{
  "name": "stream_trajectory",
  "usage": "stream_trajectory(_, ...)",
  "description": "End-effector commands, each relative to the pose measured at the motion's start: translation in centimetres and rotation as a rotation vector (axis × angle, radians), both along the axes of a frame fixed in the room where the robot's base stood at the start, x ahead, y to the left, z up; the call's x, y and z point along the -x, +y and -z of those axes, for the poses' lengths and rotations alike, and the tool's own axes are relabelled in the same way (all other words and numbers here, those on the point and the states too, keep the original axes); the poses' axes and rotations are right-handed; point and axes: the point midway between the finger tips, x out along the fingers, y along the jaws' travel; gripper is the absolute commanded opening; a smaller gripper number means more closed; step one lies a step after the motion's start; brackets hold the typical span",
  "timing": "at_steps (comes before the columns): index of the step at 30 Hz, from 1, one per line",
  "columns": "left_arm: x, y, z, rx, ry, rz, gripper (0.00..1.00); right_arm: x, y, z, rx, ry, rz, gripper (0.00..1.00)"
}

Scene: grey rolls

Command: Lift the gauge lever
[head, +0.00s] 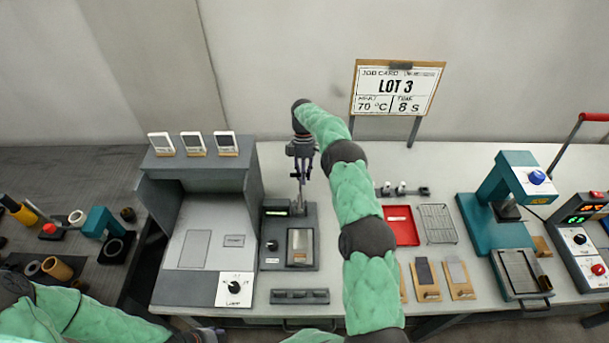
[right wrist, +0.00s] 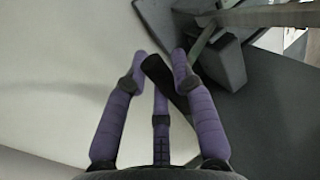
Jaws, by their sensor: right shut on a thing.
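The gauge (head: 270,255) is a dark grey unit with a small green display, a knob and a pale plate, left of the bench's middle. Its lever (head: 300,197) stands up at the back. My right gripper (head: 301,172) is at the lever's top, pointing down. In the right wrist view, the dark lever handle (right wrist: 158,72) lies between the fingers of the right gripper (right wrist: 160,70), which is shut on it. My left gripper (head: 210,336) is low at the bottom edge, mostly cut off; its fingers cannot be made out.
A grey hooded station (head: 208,215) stands left of the gauge. My right arm crosses the bench just right of it. A red tray (head: 401,226), a wire rack (head: 437,224) and a teal press (head: 497,195) stand further right. The job card (head: 397,88) stands behind.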

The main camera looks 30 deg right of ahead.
Motion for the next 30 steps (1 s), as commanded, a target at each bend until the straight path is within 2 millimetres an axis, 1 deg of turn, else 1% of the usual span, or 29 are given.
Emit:
stream_trajectory(1, 0.0, 0.0, 0.1, 0.000, 0.000, 0.000, 0.51, 0.2, 1.1, 0.9, -0.016, 0.014, -0.009, 0.00)
stream_trajectory(2, 0.0, 0.0, 0.1, 0.000, 0.000, 0.000, 0.51, 0.2, 1.1, 0.9, -0.016, 0.014, -0.009, 0.31)
stream_trajectory(3, 0.0, 0.0, 0.1, 0.000, 0.000, 0.000, 0.51, 0.2, 1.1, 0.9, -0.016, 0.014, -0.009, 0.43)
stream_trajectory(4, 0.0, 0.0, 0.1, 0.000, 0.000, 0.000, 0.51, 0.2, 1.1, 0.9, -0.016, 0.014, -0.009, 0.51)
stream_trajectory(17, 0.0, 0.0, 0.0, 0.000, 0.000, 0.000, 0.51, 0.0, 1.0, 0.5, -0.015, 0.009, -0.007, 0.51)
stream_trajectory(20, 0.0, 0.0, 0.0, 0.000, 0.000, 0.000, 0.51, -0.4, 0.7, -0.3, -0.012, 0.004, -0.006, 0.51)
stream_trajectory(27, 0.0, 0.0, 0.0, 0.000, 0.000, 0.000, 0.51, -1.9, -0.7, -4.1, -0.006, -0.004, -0.006, 0.51)
stream_trajectory(30, 0.0, 0.0, 0.0, 0.000, 0.000, 0.000, 0.51, -2.1, -1.0, -4.7, -0.006, 0.002, -0.006, 0.51)
